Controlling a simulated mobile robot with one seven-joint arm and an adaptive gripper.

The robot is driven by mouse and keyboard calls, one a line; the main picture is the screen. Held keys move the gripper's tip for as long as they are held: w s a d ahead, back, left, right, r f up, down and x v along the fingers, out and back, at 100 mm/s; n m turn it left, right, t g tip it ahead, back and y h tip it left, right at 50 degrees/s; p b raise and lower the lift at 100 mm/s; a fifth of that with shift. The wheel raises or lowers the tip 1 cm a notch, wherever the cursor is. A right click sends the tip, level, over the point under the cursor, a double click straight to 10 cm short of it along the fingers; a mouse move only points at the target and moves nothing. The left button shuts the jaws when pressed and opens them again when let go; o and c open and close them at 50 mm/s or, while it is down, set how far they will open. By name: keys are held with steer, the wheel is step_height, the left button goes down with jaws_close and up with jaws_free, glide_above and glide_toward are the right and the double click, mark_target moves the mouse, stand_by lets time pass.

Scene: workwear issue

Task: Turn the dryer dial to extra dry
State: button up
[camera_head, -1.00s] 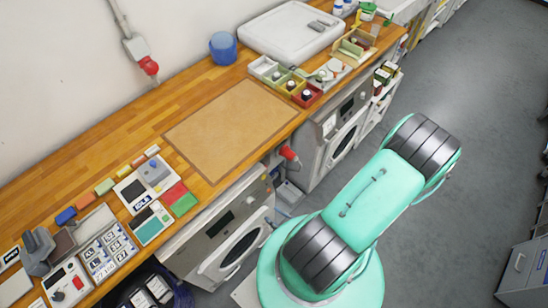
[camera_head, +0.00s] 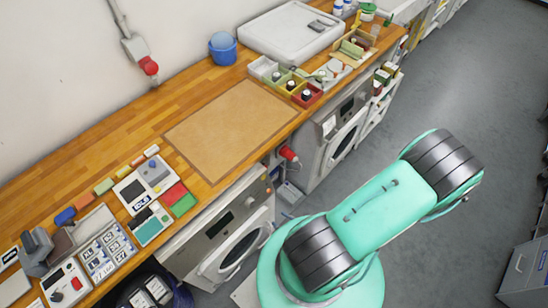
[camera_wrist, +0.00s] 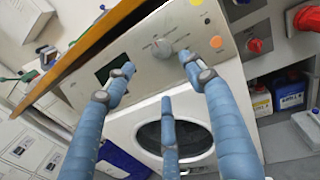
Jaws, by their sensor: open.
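In the wrist view the front of a grey machine (camera_wrist: 136,62) fills the upper middle, with a round dial (camera_wrist: 162,47) on its panel and a dark display (camera_wrist: 112,68) left of the dial. The marks around the dial are too small to read. My gripper (camera_wrist: 157,66) has blue fingers spread open and empty. Its fingertips are in front of the panel, one on each side of the dial; I cannot tell whether the right one touches it. In the head view the machine (camera_head: 203,242) stands under the counter; my gripper is not visible there.
The wooden counter edge (camera_wrist: 88,38) runs just above the panel. In the head view a second machine (camera_head: 342,125) stands further right, and open grey floor (camera_head: 430,95) lies beyond my arm.

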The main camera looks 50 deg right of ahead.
steer(key=shift+w+d+r+n+g+y+b, duration=0.95)
steer(key=shift+d+r+n+g+y+b, duration=0.75)
steer(key=shift+d+r+n+g+y, duration=3)
steer(key=w+r+n+g+h+b, duration=0.1)
steer(key=w+r+n, duration=0.4)
steer(key=r, duration=0.5)
steer(key=w+r+n+g+h+b, duration=0.2)
steer(key=w+r+n+g, duration=0.4)
steer(key=r, duration=0.3)
steer(key=shift+w+r+h+b, duration=0.15)
steer(key=shift+r+h+b, duration=0.2)
steer(key=shift+b, duration=0.3)
steer(key=shift+n, duration=0.3)
